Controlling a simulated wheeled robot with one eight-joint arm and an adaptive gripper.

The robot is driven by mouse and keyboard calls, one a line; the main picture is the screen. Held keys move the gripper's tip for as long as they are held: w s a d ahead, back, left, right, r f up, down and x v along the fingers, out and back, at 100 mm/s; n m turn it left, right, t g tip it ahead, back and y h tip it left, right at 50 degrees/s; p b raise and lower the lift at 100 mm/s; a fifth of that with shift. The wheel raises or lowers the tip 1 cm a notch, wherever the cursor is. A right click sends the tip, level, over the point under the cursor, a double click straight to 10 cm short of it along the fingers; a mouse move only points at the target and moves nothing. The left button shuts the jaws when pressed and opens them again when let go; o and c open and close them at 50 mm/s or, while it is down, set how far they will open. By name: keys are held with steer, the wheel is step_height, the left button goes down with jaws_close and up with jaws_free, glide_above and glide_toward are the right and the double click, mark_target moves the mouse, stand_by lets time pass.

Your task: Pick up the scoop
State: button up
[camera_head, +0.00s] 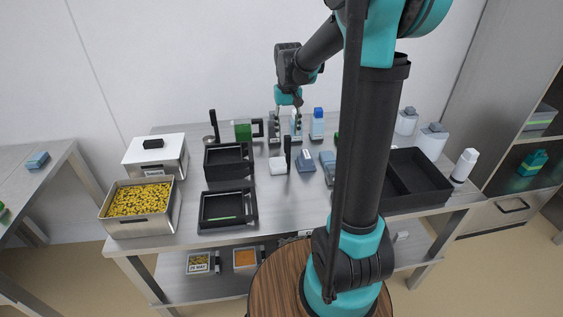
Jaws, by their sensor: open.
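Two things with upright black handles could be the scoop, and I cannot tell which it is. One is a small pale block-like piece (277,166) with a black handle rising at its right, on the middle of the table. The other is a dark handle (213,122) with a small rounded metal part at its foot, at the back left. My gripper (286,134) points down with its fingers apart, above the back middle of the table. It appears behind the pale piece and well right of the back-left handle. No object shows between its fingers.
A steel bin of yellow pieces (114,225) and a lidded steel bin (183,158) stand at the left. Black trays (252,219) lie right of them. A black divided tray (440,200) lies behind my arm. The front middle is clear.

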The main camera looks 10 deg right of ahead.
mark_target(288, 136)
step_height(288, 136, down, 5)
steer(key=shift+d+r, duration=0.1)
steer(key=shift+c, duration=0.3)
jaws_close()
